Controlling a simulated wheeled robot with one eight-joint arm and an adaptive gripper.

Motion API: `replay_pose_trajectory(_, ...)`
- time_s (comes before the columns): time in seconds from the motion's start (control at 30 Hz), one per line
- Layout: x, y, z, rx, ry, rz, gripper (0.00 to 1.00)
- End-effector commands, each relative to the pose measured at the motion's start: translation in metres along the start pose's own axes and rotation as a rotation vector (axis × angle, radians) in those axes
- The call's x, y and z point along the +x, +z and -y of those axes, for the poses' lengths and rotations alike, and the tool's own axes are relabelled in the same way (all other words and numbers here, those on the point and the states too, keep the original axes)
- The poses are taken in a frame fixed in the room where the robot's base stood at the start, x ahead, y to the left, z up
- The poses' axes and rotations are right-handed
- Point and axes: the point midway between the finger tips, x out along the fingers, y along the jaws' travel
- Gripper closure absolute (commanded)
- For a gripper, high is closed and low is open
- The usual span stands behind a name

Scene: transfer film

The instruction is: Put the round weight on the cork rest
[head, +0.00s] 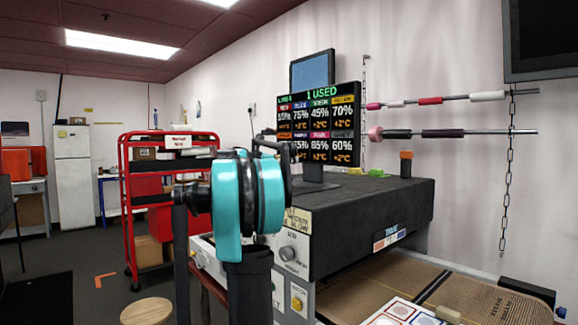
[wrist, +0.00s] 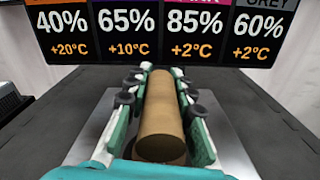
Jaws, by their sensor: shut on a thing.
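In the wrist view my gripper (wrist: 158,92) is shut on a brown cylinder (wrist: 159,112). Its teal and white fingers, with dark round pads, press on both sides. It is the only round piece in my grip, but its material is not clear, so I cannot confirm that it is the round weight. A brown edge shows just below its near end. A pale metal plate (wrist: 232,158) lies beneath the fingers. In the head view my teal arm hides the gripper. I cannot identify the cork rest with certainty; a small orange-brown piece (head: 406,157) stands on the machine top.
The dark machine top (head: 385,197) carries a lit number sign (head: 318,125), close ahead in the wrist view (wrist: 165,30). Small green and yellow pieces (head: 365,171) lie near its back. A red rack (head: 127,210) and a wooden stool (head: 147,310) stand left. The top's right side looks mostly clear.

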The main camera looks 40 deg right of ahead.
Motion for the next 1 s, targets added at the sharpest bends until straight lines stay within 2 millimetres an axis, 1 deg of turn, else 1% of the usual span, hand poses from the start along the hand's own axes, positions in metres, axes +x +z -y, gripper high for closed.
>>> replay_pose_trajectory(0.1, 0.0, -0.014, 0.003, -0.001, 0.0, 0.001, 1.0)
replay_pose_trajectory(0.17, 0.0, -0.018, 0.004, -0.001, 0.0, 0.001, 1.0)
replay_pose_trajectory(0.5, 0.0, -0.02, 0.004, -0.001, 0.0, 0.001, 1.0)
replay_pose_trajectory(0.53, 0.0, -0.021, 0.004, 0.0, 0.0, 0.0, 0.75)
replay_pose_trajectory(0.67, 0.0, -0.021, 0.004, 0.0, 0.0, 0.0, 0.59)
replay_pose_trajectory(0.7, 0.0, -0.021, 0.004, 0.0, 0.0, 0.0, 0.56)
replay_pose_trajectory(1.0, 0.0, -0.019, 0.004, 0.0, 0.0, 0.0, 0.56)
